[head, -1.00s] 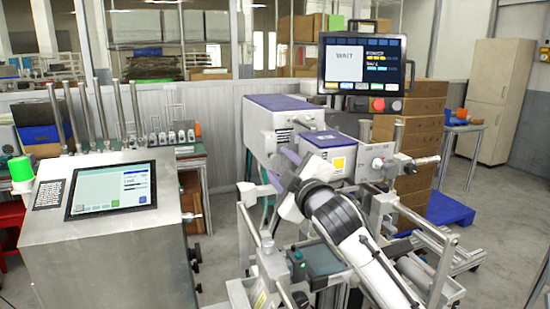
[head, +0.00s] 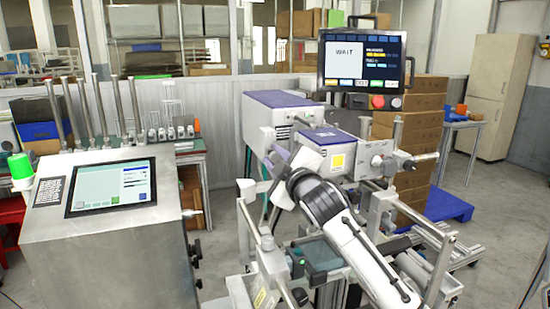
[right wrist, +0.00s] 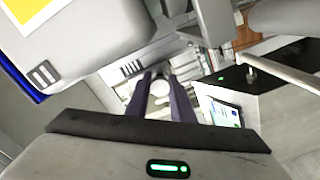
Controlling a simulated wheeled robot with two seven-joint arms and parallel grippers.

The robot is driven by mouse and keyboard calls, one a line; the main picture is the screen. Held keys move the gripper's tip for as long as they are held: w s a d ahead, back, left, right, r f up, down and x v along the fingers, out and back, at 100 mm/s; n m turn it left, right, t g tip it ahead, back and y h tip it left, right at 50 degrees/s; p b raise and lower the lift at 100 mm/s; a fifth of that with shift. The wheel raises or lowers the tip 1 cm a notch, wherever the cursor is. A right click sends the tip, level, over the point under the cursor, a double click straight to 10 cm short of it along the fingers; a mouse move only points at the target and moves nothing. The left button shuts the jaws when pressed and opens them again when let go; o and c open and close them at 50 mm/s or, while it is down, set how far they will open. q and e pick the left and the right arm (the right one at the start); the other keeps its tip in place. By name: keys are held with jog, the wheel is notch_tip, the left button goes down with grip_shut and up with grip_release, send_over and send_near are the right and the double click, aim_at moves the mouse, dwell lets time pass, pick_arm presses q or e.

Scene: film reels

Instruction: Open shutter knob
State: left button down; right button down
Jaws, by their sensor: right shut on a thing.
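The shutter knob appears to be the pale round piece (right wrist: 159,89) between my right gripper's fingers in the right wrist view. My right gripper (right wrist: 160,84) is shut on it, with one dark purple finger on each side. In the head view my right gripper (head: 277,158) is at the left side of the grey machine head (head: 328,149) with the purple top and yellow label. The knob is hidden there behind the gripper and arm. My left gripper is not in view.
A larger grey box with a purple lid (head: 285,98) stands behind the machine head. A monitor (head: 362,60) reading WAIT hangs above. A steel console with a touchscreen (head: 110,187) stands at the left. Metal rails and posts (head: 437,262) surround my right arm.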

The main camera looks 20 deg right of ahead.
aim_at(270, 141)
jog(key=shift+r, duration=1.65)
jog(key=c, duration=1.5)
grip_release()
jog(key=shift+c, duration=0.2)
jog(key=shift+f, duration=0.1)
jog(key=shift+s, duration=0.15)
jog(key=shift+s, duration=0.25)
jog(key=s+b, duration=0.1)
jog(key=s, duration=0.8)
jog(key=shift+s+d+b, duration=0.2)
jog(key=shift+s+b, duration=0.1)
jog(key=shift+b, duration=0.05)
